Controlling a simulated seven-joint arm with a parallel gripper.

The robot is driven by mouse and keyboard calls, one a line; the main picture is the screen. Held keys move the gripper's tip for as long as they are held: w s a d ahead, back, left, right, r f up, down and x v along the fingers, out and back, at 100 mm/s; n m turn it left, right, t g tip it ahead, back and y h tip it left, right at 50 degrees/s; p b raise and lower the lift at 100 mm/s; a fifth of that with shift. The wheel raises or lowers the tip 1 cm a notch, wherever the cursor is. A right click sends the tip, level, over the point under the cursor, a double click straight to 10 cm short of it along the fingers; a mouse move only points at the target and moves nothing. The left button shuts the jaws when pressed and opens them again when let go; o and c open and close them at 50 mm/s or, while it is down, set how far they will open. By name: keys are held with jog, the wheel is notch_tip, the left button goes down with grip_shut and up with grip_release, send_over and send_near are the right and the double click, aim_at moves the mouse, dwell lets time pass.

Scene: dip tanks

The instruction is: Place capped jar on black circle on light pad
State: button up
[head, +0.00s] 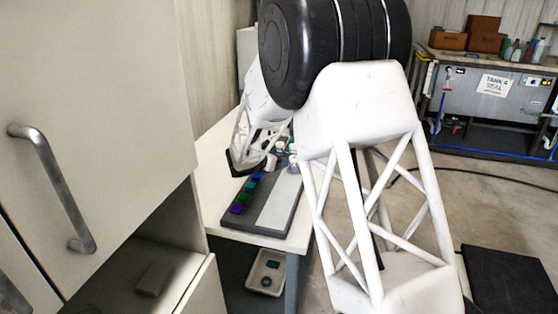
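Several small pale, jar-like items (293,166) stand on the white table behind my arm, small and partly covered. I cannot tell which of them is the capped jar. A dark board (257,226) on the near part of the table carries a pale grey strip (278,206), which may be the light pad. No black circle can be made out on it. My arm's black joint and white lattice links cover much of the table's far and right side. I cannot make out my gripper's fingers, nor whether they hold anything.
Small purple, green and blue pieces (237,208) line the board's left side. A cabinet (95,110) with a metal handle stands close at left, its lower part open. A shallow pale tray (266,272) sits below the table.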

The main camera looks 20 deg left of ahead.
dwell(0.8)
jog(key=s+d+r+m+g, duration=0.2)
jog(key=s+d+r+m, duration=0.4)
jog(key=d, duration=0.5)
jog(key=s+d+r+m+g, duration=0.35)
jog(key=s+d, duration=0.45)
jog(key=d, duration=0.4)
jog(key=s+d+r+m+g, duration=0.2)
jog(key=s+d+r+m, duration=0.45)
jog(key=d, duration=0.45)
jog(key=s+d+m+g+y, duration=0.1)
jog(key=s+d+m, duration=0.35)
jog(key=s, duration=0.45)
jog(key=s+d+m+g+y, duration=0.1)
jog(key=s+d+m, duration=0.3)
jog(key=s, duration=0.5)
jog(key=s+d+f+m+y, duration=0.1)
jog(key=s+m+y, duration=0.1)
jog(key=s, duration=0.6)
jog(key=s+d+m+y, duration=0.2)
jog(key=s+m, duration=0.2)
jog(key=s, duration=0.4)
jog(key=shift+s+f, duration=0.35)
jog(key=shift+m, duration=0.25)
jog(key=shift+c, duration=0.3)
